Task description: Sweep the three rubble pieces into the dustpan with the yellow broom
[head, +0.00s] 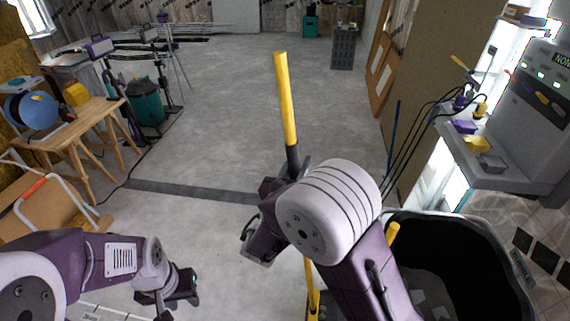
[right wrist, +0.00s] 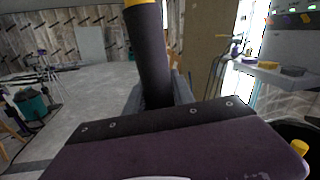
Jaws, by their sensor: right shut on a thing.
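The yellow broom (head: 285,100) stands nearly upright in front of me. My right gripper (head: 294,168) is shut on the dark section of its handle. That dark handle section (right wrist: 153,60) also fills the middle of the right wrist view. A lower yellow shaft (head: 312,280) shows below my right arm; the broom's head is not clearly visible. My left gripper (head: 172,302) is low at the left, apart from the broom, and its fingers are too unclear to judge. I cannot make out the dustpan or the three rubble pieces on the floor.
A large black bin (head: 505,245) stands at the right, with grey patches inside; a yellow handle end (head: 393,233) shows by it. A wooden workbench (head: 85,125) and a green bin (head: 145,105) stand at the left. The middle floor is clear.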

